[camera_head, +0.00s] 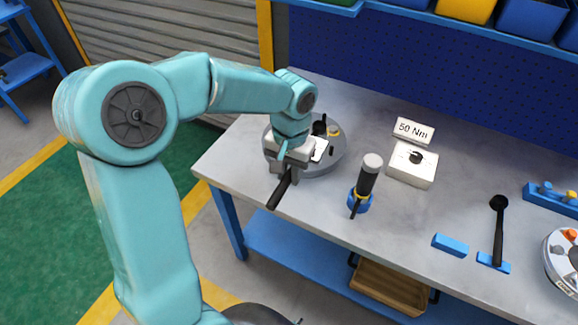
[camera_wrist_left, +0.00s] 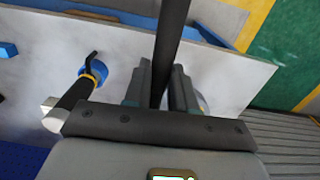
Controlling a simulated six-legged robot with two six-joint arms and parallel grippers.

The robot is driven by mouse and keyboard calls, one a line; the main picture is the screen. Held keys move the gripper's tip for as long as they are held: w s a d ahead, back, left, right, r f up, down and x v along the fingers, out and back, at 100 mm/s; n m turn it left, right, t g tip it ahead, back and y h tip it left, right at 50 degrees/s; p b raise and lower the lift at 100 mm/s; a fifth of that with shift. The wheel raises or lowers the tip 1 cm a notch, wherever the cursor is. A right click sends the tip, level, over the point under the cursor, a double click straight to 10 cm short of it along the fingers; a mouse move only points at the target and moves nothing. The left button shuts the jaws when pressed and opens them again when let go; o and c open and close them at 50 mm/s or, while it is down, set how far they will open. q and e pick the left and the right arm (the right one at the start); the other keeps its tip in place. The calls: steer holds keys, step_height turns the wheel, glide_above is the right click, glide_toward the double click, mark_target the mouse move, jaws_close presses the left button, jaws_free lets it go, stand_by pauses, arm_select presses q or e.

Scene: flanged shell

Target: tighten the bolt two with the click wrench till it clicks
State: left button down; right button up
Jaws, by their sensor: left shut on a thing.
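My left gripper (camera_head: 288,172) is shut on a black-handled wrench (camera_head: 279,191) over the left end of the bench. The handle points toward the bench's front edge. In the left wrist view the wrench's dark bar (camera_wrist_left: 172,38) runs between the gripper's fingers (camera_wrist_left: 162,88). Under the gripper is a round grey flanged shell (camera_head: 333,161), partly covered by my arm. A black part (camera_head: 320,125) and a yellow part (camera_head: 333,131) show near its far rim. Bolt two cannot be made out, nor whether the wrench head sits on a bolt. My right gripper is not in view.
A black-handled tool (camera_head: 368,174) stands in a blue holder (camera_head: 358,205). Behind it are a white box (camera_head: 411,170) and a "50 Nm" sign (camera_head: 413,131). Another black wrench (camera_head: 498,228) rests on a blue support (camera_head: 494,263). The bench middle is largely clear.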

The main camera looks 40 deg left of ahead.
arm_select(q)
steer(key=shift+s+d+r, duration=0.1)
steer(key=shift+s+r, duration=0.15)
steer(key=shift+w+a+f, duration=0.2)
steer(key=shift+a+f, duration=0.05)
steer(key=shift+f, duration=0.1)
steer(key=shift+f+b, duration=0.3)
steer(key=shift+b, duration=0.15)
steer(key=shift+s+d+f+b, duration=0.2)
steer(key=shift+d+f+b, duration=0.05)
steer(key=shift+f+b, duration=0.75)
steer(key=shift+f, duration=0.05)
steer(key=shift+w+a+f+b, duration=0.15)
steer(key=shift+f+b, duration=0.5)
steer(key=shift+f, duration=0.3)
